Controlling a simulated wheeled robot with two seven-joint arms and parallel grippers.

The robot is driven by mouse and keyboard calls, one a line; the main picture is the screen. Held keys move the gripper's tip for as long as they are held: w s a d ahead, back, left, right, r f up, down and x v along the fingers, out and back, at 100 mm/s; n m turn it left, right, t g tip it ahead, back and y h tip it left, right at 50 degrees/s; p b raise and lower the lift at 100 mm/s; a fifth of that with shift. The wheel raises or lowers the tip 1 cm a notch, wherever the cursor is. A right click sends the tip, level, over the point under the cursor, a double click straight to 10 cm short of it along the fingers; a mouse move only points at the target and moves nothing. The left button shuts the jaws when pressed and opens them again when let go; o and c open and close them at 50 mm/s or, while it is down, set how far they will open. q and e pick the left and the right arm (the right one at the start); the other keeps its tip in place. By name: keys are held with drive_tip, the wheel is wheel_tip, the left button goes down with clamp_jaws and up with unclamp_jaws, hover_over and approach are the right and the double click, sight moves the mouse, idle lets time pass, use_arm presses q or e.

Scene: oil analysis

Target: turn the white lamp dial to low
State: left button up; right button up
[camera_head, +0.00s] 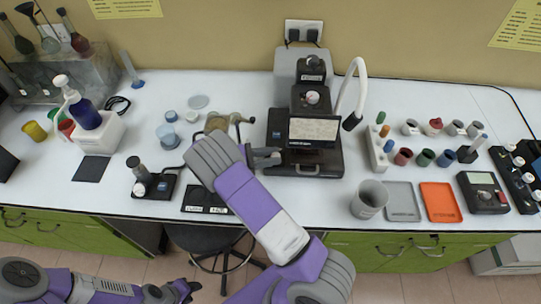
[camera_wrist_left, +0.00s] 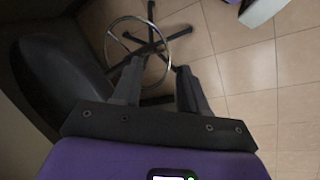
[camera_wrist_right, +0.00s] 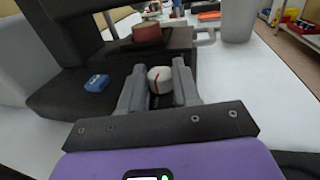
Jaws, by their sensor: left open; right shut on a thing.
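The white lamp dial (camera_wrist_right: 160,80) with a red mark line is on the side of the dark instrument's base, in the right wrist view. My right gripper (camera_wrist_right: 158,88) is shut on it, one finger on each side. In the head view my right gripper (camera_head: 270,157) reaches the left side of the dark instrument (camera_head: 305,165), and its fingers hide the dial. The dial's scale markings cannot be made out. My left gripper (camera_head: 188,291) is open and empty, low in front of the bench; its open fingers show in the left wrist view (camera_wrist_left: 158,85).
A blue block (camera_wrist_right: 97,83) is on the instrument beside the dial. A small black device (camera_head: 155,187) and a dark labelled pad (camera_head: 205,200) lie left of my right arm. A grey cup (camera_head: 369,200) stands to the right. A stool (camera_head: 205,238) is below the bench.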

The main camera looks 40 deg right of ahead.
idle(0.3)
drive_tip(key=o, duration=1.1)
drive_tip(key=shift+c, duration=0.2)
